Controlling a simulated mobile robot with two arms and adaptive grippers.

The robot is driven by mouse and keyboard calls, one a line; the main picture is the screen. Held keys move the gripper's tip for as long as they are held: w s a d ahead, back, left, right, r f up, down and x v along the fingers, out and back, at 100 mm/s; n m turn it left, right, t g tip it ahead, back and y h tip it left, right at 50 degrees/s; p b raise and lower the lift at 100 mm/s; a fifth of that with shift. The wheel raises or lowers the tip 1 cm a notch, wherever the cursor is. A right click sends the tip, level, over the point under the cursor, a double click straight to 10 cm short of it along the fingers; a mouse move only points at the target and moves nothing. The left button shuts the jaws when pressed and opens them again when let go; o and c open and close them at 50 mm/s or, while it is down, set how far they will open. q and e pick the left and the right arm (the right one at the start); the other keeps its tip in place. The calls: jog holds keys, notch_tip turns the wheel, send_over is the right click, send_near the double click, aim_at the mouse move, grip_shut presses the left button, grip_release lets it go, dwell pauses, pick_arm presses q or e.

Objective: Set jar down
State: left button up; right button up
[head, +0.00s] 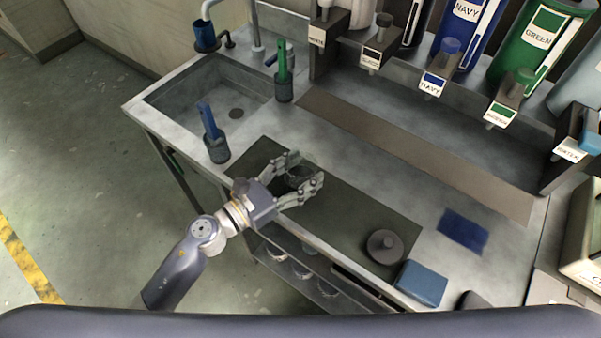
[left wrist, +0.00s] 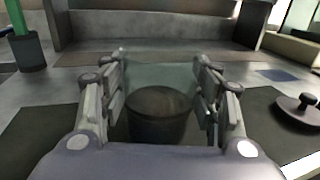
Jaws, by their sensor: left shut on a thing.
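A clear glass jar (left wrist: 158,118) with dark contents stands upright between the fingers of my left gripper (head: 308,167). The gripper is shut on the jar's sides, with one finger on each side in the left wrist view. In the head view the jar (head: 298,178) looks small and dark over the dark mat (head: 350,222) on the metal counter. I cannot tell whether its base touches the mat. A round grey lid with a knob (head: 384,246) lies on the right part of the mat, apart from the jar. My right gripper is not in view.
Holders with a blue tool (head: 217,150) and a green tool (head: 283,90) stand near the sink (head: 220,95). A blue cloth (head: 463,230) and a blue box (head: 421,283) lie at right. Labelled dispensers line the back. The mat between jar and lid is clear.

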pick_arm(q)
jog(key=shift+f, duration=0.15)
jog(key=shift+f, duration=0.15)
jog(key=o, duration=1.5)
jog(key=shift+c, duration=0.2)
jog(key=shift+o, duration=0.2)
jog(key=shift+s+a, duration=0.1)
jog(key=b+v, duration=0.4)
jog(key=v, duration=0.7)
jog(key=shift+s+a+r, duration=0.25)
jog(key=shift+a, duration=0.1)
